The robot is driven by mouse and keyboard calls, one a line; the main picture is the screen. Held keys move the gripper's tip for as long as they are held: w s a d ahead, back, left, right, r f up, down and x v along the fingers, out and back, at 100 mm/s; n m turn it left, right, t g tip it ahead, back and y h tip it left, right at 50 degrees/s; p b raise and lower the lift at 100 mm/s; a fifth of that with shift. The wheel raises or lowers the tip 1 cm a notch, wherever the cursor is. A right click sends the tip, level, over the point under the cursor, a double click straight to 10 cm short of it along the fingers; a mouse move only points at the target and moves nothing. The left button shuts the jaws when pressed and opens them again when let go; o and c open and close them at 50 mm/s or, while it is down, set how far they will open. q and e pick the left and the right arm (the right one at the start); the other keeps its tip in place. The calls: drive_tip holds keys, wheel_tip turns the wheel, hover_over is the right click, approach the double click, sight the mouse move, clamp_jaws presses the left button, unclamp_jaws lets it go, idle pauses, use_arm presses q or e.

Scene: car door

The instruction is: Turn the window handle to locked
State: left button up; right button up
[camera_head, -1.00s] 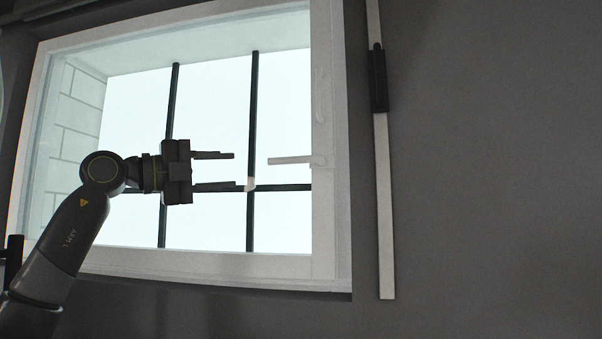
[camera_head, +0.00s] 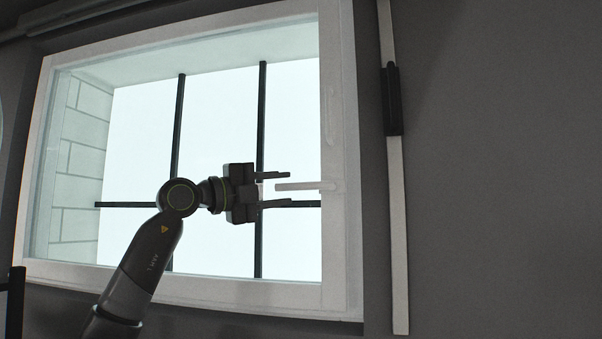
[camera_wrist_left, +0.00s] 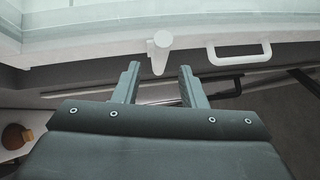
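The white window handle (camera_head: 305,187) is on the right side of the window frame. Its lever lies about level and points left. In the left wrist view the handle (camera_wrist_left: 160,52) shows as a round hub with a short lever toward me. My left gripper (camera_head: 289,188) is open, one finger above and one below the lever's free end in the head view. In the left wrist view the lever's end appears between the fingertips of my left gripper (camera_wrist_left: 159,68). No finger is seen closed on it. Whether a finger touches it cannot be told. My right gripper is not in view.
The white window frame (camera_head: 342,240) surrounds panes with dark bars behind. A pale pull grip (camera_wrist_left: 240,52) sits on the frame beside the handle. A light vertical strip with a black grip (camera_head: 392,100) is on the dark wall to the right.

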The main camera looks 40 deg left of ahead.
sight(296, 185)
use_arm(q)
drive_tip(key=p+x, duration=0.2)
drive_tip(key=x, duration=0.2)
drive_tip(key=shift+w+r, duration=0.1)
drive_tip(key=shift+r, duration=0.05)
drive_tip(key=shift+w+d, duration=0.2)
drive_tip(key=shift+w, duration=0.45)
clamp_jaws()
